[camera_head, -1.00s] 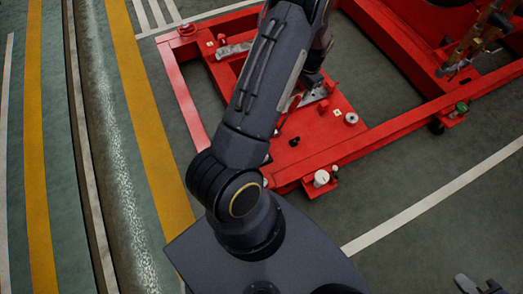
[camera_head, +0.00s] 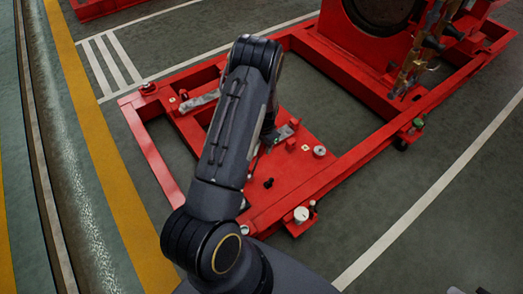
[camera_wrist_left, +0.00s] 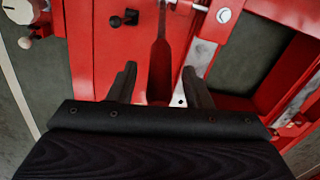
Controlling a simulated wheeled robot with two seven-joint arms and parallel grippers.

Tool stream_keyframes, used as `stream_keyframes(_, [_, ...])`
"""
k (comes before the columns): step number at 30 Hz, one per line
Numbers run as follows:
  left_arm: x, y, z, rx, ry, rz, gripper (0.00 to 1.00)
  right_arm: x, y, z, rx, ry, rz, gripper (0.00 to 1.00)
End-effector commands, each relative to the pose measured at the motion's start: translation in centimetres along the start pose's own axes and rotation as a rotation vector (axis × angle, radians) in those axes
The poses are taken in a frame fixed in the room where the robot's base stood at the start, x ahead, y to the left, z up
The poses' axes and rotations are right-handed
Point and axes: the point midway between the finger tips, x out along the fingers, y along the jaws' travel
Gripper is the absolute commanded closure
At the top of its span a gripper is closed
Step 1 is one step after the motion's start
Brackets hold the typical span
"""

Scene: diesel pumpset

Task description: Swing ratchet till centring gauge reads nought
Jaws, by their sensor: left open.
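The ratchet shows in the left wrist view as a long bar with a dark shaft and a red grip (camera_wrist_left: 160,72), lying over the red plate. My left gripper (camera_wrist_left: 159,85) is open, with one finger on each side of the red grip and gaps between. In the head view my left gripper (camera_head: 268,138) is low over the red plate, mostly hidden by my arm. A white-faced round piece, likely the centring gauge (camera_head: 301,214), sits at the frame's near corner; it also shows in the wrist view (camera_wrist_left: 20,10). Its reading is too small to tell. A dark tip, likely my right gripper (camera_head: 466,291), is cut off at the bottom edge.
The red base frame (camera_head: 155,160) carries a red plate with a black knob (camera_head: 268,183) and a silver round piece (camera_head: 319,151). A large red machine (camera_head: 385,40) with brass fittings stands at the back right. Green floor is clear at right.

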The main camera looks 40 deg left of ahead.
Motion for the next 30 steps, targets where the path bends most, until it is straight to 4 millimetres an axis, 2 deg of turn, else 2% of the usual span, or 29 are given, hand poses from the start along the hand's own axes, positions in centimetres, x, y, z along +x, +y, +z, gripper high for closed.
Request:
stream_keyframes(1, [1.0, 0.0, 0.0, -0.001, -0.001, 0.001, 0.55, 0.3, 0.2, 0.2, 0.000, 0.000, 0.000, 1.00])
stream_keyframes(6, [2.2, 0.0, 0.0, 0.001, -0.001, 0.000, 0.55, 0.6, 0.3, 0.3, 0.000, 0.000, 0.000, 1.00])
stream_keyframes(15, [2.4, 0.0, 0.0, 0.001, 0.000, 0.000, 0.55, 0.6, 0.3, 0.3, 0.000, 0.000, 0.000, 1.00])
stream_keyframes(25, [2.3, 0.0, 0.0, 0.000, 0.000, 0.000, 0.98, 0.6, 0.3, 0.3, 0.000, 0.000, 0.000, 1.00])
stream_keyframes(30, [2.3, 0.0, 0.0, 0.000, 0.000, 0.000, 1.00, 0.6, 0.3, 0.3, 0.000, 0.000, 0.000, 1.00])
